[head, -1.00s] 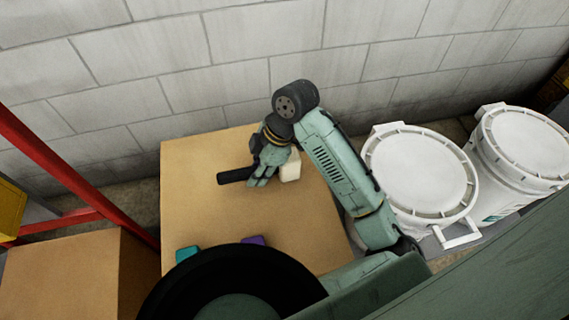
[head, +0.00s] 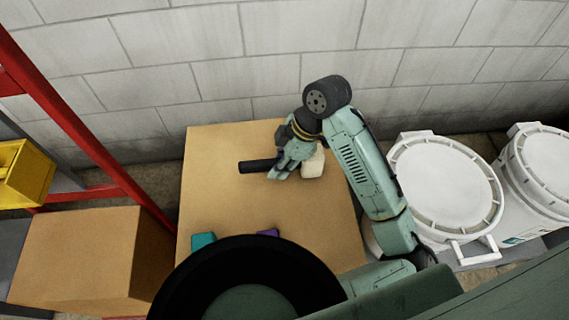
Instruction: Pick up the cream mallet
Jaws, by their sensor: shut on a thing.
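The cream mallet has a pale cream head (head: 314,163) and a black handle (head: 257,166). It is over the far part of the tan tabletop, with its handle pointing left and its head to the right. My gripper (head: 281,173) is shut on the mallet between the handle's free end and the head. The fingers hide the middle of the mallet. I cannot tell whether the mallet touches the tabletop or is just above it.
The tan tabletop (head: 215,200) carries a teal thing (head: 203,240) and a purple thing (head: 268,232) near its front, partly hidden. White buckets (head: 442,185) stand to the right. A cardboard box (head: 75,255), a red frame (head: 85,130) and a yellow bin (head: 25,172) are at left. A block wall stands behind.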

